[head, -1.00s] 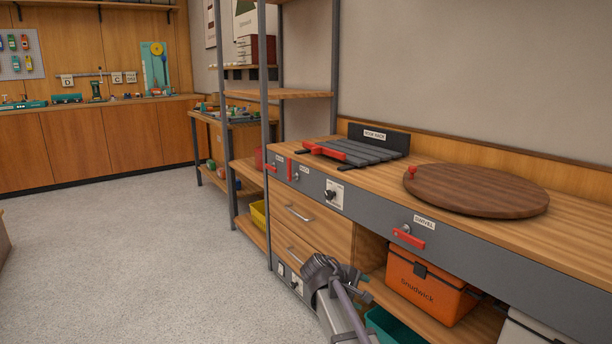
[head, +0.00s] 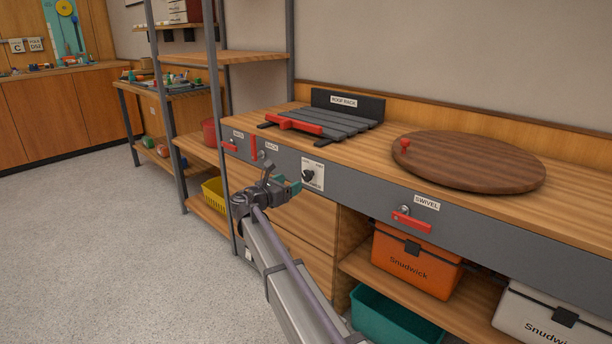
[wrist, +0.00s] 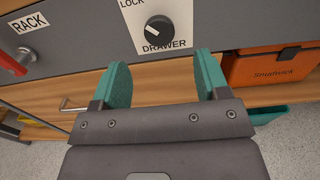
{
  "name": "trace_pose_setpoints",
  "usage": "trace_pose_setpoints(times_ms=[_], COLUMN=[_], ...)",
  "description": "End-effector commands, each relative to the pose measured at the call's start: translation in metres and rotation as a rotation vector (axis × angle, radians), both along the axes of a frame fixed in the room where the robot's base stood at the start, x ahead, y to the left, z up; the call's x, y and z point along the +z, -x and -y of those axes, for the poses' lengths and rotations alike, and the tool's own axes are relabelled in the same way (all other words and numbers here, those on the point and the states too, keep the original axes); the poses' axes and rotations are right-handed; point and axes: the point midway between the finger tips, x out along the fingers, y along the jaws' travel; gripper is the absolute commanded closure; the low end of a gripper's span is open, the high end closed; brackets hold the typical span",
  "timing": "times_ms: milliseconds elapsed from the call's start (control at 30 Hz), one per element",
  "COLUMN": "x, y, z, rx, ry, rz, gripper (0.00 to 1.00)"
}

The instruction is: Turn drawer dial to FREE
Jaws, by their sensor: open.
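The drawer dial (head: 309,175) is a black knob on a white plate in the grey front panel of the bench. In the wrist view the dial (wrist: 158,30) sits above and between my fingertips, with "LOCK" at its upper left and "DRAWER" below it. Its white pointer mark is turned toward the upper left, near the LOCK side. The FREE marking is not readable. My gripper (wrist: 160,80) has two teal fingers, spread open and empty, short of the dial and not touching it. In the head view my gripper (head: 283,183) is just left of the dial.
Left of the dial are the RACK lever (wrist: 17,62) and another red handle (head: 230,146). The SWIVEL handle (head: 409,219) is to the right. A drawer handle (wrist: 75,104) shows below. An orange box (head: 415,262) and a teal bin (head: 393,318) sit under the bench.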

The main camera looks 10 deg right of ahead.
Motion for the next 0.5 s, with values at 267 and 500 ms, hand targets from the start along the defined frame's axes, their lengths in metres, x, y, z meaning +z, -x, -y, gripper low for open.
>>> trace_pose_setpoints(times_ms=[267,500], x=[0.0,0.0], y=[-0.041,-0.056], z=[0.051,0.072], rx=[-0.001,0.001], ry=[-0.002,-0.003], rz=[0.001,0.002], gripper=[0.32,0.32])
